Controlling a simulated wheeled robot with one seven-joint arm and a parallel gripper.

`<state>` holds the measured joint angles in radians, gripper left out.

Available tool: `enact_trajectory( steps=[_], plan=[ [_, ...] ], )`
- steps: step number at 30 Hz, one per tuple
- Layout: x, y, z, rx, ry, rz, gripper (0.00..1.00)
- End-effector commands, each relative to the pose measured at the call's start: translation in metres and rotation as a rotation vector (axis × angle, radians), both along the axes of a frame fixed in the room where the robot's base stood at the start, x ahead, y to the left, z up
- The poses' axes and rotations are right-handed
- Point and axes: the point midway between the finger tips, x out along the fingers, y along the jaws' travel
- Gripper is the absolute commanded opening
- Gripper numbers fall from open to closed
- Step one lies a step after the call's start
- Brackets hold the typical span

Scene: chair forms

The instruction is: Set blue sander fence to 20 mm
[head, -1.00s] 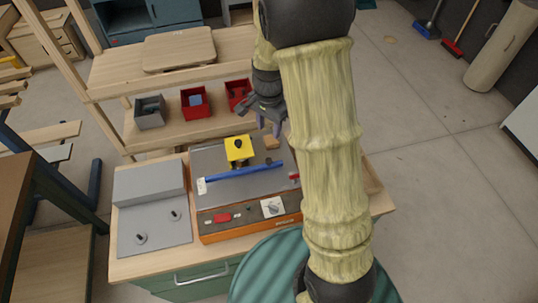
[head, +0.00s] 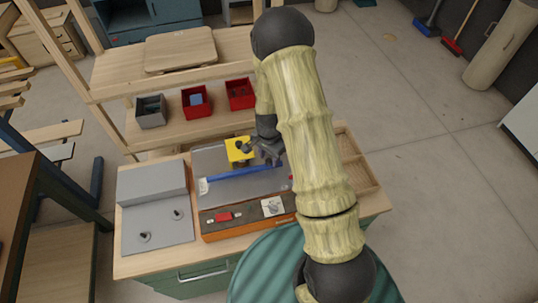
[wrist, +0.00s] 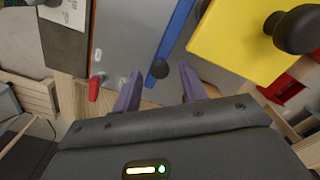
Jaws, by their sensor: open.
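The sander (head: 215,163) is a grey-topped machine with an orange base on the bench. Its blue fence (head: 232,174) lies slantwise across the grey top; a small white label (head: 203,186) sits at its left end. The fence also shows in the wrist view (wrist: 180,30), with a round black knob (wrist: 159,69) near its end. My gripper (head: 268,152) is over the right part of the sander, open and empty. In the wrist view its fingers (wrist: 158,88) stand apart, with the knob between and just beyond their tips. The scale reading cannot be made out.
A yellow block (head: 238,148) with a black knob stands behind the fence. A red lever (wrist: 95,86) is beside the fingers in the wrist view. A grey plate (head: 155,217) lies left of the sander, a wooden tray (head: 367,172) right. Small bins (head: 195,103) stand behind.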

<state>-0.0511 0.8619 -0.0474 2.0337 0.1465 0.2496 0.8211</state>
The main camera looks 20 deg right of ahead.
Motion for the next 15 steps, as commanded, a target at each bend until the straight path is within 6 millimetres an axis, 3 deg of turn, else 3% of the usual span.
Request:
enact_trajectory(
  steps=[9,15],
  plan=[
    [0.0002,0.0002,-0.0032,0.001,-0.001,0.000,0.43],
    [0.0003,0.0001,-0.0030,0.001,-0.001,0.000,0.05]
  ],
)
